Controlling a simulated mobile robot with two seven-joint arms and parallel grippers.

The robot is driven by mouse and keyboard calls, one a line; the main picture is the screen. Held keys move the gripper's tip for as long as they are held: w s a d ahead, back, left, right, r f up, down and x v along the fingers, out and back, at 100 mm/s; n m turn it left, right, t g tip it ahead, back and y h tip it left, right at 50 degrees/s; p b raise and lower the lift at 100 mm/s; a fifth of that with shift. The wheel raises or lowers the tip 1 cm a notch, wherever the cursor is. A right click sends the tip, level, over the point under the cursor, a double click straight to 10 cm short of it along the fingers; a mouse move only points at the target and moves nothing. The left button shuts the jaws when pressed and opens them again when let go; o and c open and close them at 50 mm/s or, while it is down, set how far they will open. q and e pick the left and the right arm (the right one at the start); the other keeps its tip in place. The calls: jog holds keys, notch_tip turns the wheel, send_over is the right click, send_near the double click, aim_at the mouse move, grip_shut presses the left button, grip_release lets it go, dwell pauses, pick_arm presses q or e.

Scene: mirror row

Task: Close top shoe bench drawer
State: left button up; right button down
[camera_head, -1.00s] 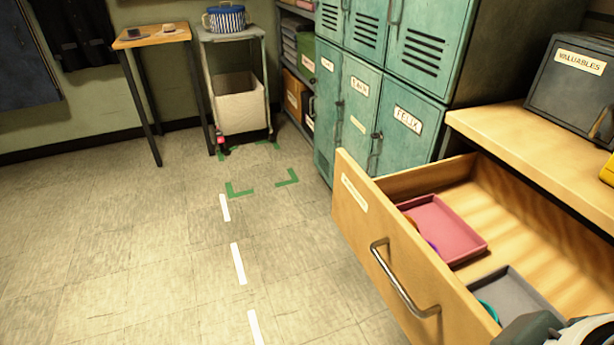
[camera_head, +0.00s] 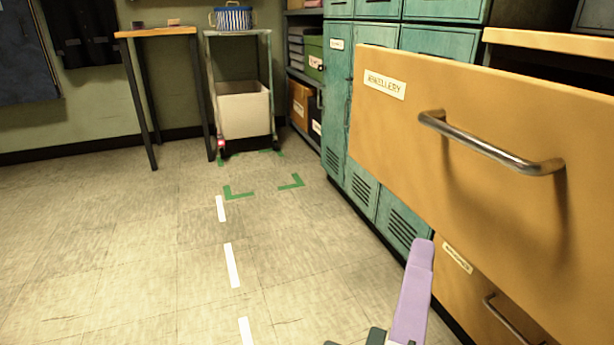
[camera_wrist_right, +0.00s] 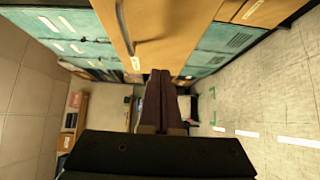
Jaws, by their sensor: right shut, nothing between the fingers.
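The top shoe bench drawer (camera_head: 450,130) is pulled out at the right of the head view, its wooden front labelled "JEWELLERY". Its metal bar handle (camera_head: 490,143) faces me. Its inside is hidden behind the front. My right gripper (camera_head: 422,245), with purple fingers, is shut and empty, below the drawer front in the picture. In the right wrist view, the closed fingers (camera_wrist_right: 159,74) point toward the wooden drawer front (camera_wrist_right: 170,30), and the handle (camera_wrist_right: 128,25) shows beside its edge. I cannot tell whether they touch. My left gripper is not in view.
A lower drawer (camera_head: 480,290) with a handle sits further back, beneath the open one. Teal lockers (camera_head: 338,110) stand behind. The floor (camera_head: 120,250) on the left is clear. A side table (camera_head: 157,33) and a cart (camera_head: 243,110) stand at the back wall.

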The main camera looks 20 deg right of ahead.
jog(key=b, duration=0.2)
send_near(458, 178)
jog(key=w, duration=0.4)
jog(key=d, duration=0.2)
jog(key=shift+w+d, duration=0.15)
jog(key=shift+d, duration=0.8)
